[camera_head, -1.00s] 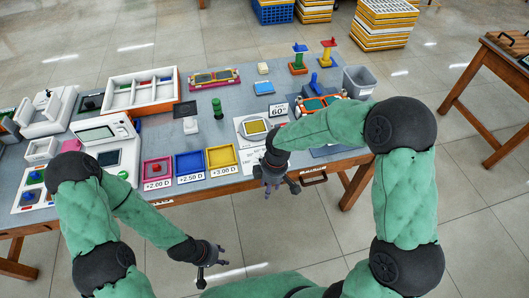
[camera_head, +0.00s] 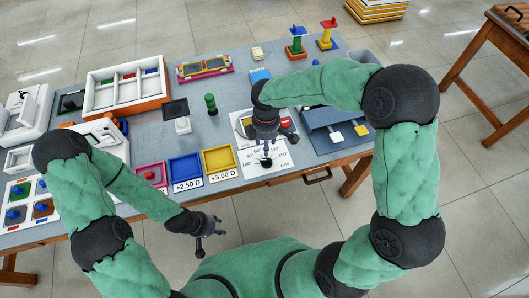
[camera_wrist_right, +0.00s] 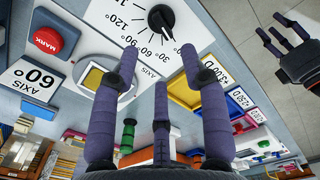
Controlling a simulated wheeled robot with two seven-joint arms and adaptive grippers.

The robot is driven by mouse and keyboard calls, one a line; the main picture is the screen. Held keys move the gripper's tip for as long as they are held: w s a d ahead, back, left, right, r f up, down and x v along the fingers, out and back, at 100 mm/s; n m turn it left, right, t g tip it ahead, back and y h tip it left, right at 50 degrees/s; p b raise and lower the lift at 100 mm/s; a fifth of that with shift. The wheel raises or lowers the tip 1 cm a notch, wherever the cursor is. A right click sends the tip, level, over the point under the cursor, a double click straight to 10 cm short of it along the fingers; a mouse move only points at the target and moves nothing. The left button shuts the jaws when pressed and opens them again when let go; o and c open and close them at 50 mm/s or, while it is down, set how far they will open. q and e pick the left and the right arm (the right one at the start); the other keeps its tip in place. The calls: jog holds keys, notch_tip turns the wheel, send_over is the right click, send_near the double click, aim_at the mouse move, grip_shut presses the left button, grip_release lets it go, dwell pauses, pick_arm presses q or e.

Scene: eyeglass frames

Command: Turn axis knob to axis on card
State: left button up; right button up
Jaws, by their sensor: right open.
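The black axis knob (camera_wrist_right: 160,18) sits on a white dial sheet (camera_wrist_right: 118,32) marked in degrees, at the top of the right wrist view. The head view shows the knob (camera_head: 266,162) near the table's front edge. I cannot tell exactly which mark the knob points at. My left gripper (camera_head: 216,226) is open and empty in front of the table.
A red MARK button (camera_wrist_right: 46,39) lies close to the dial. Yellow (camera_head: 219,172) and blue (camera_head: 170,168) trays stand left of the sheet. A green peg (camera_head: 211,103) stands behind them. A blue-grey stand (camera_head: 318,145) is on the right. The floor before the table is clear.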

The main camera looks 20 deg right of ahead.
aim_at(266, 158)
notch_tip(266, 158, down, 9)
jog(key=b, duration=0.3)
jog(key=shift+f, duration=0.2)
grip_shut()
